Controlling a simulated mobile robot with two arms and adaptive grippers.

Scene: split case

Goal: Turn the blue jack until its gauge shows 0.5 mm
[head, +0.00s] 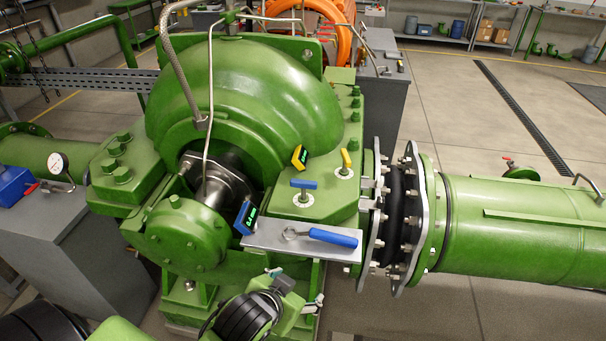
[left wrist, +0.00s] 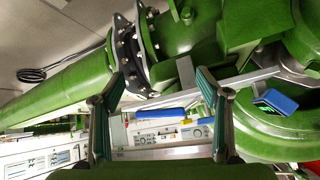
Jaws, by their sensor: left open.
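The blue jack (head: 304,184) is a T-handle on a round white dial plate on the green casing's flange. A blue gauge (head: 245,217) with a green-lit display stands to its lower left; its digits are too small to read surely. The blue gauge also shows in the left wrist view (left wrist: 281,101). My left gripper (head: 295,285) is below the grey shelf, apart from the jack. In the left wrist view its two fingers (left wrist: 155,85) stand wide apart with nothing gripped. My right gripper is not seen.
A yellow jack (head: 346,160) and a yellow gauge (head: 299,156) are behind the blue jack. A blue-handled tool (head: 333,237) lies on the grey shelf (head: 272,238) between my left gripper and the jack. A flanged green pipe (head: 520,220) runs right.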

